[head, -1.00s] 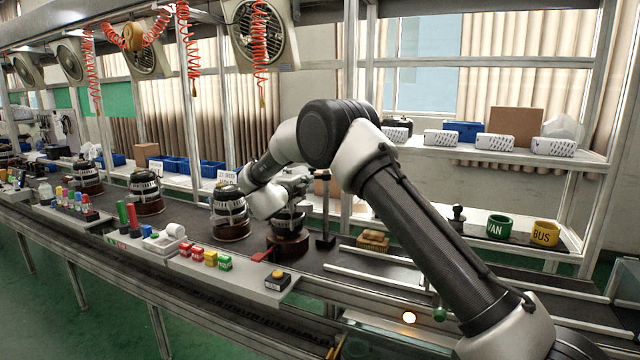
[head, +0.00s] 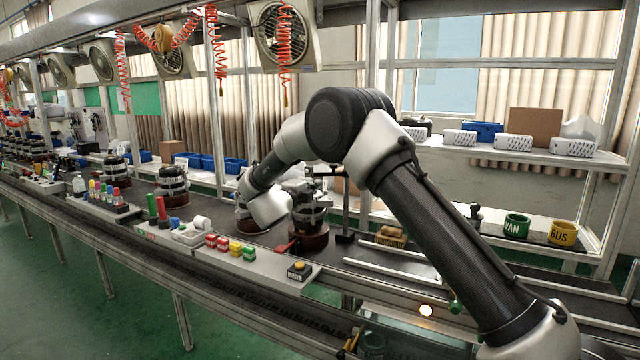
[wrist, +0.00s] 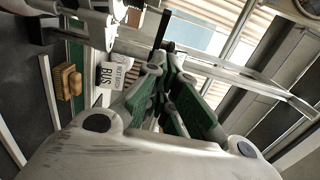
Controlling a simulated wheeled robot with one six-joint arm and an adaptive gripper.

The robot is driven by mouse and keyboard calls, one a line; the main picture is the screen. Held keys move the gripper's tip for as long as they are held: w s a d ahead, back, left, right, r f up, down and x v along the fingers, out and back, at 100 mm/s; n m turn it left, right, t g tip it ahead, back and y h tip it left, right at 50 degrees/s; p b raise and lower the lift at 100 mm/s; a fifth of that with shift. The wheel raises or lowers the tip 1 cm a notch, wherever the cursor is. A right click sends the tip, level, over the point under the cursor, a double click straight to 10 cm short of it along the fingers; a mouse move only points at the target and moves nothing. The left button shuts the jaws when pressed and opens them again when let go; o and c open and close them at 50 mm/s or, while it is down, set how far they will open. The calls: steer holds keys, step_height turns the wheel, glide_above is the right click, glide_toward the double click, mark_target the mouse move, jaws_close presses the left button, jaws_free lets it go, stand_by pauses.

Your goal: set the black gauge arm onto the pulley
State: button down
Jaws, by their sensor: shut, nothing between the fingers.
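The black gauge arm (head: 328,173) sits at the top of a black upright post (head: 346,207) and points left, level with the top of the alternator beside it. In the wrist view a black bar (wrist: 165,28), which looks like the gauge arm, shows just beyond the fingertips. The alternator (head: 309,214) stands on a red-brown base left of the post. Its pulley top is mostly hidden by my arm, so I cannot tell whether the gauge arm touches it. My gripper (wrist: 166,72), with green-padded fingers, is shut and empty, close to the gauge arm.
More alternators, one of them (head: 172,186), stand along the belt to the left. A grey ledge (head: 262,270) with coloured blocks and an orange button (head: 299,268) runs in front. Green (head: 516,226) and yellow (head: 563,234) bins stand at the right. Frame uprights rise behind.

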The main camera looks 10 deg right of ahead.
steer(key=shift+v, duration=0.95)
steer(key=shift+w+a, duration=0.1)
steer(key=shift+a, duration=0.1)
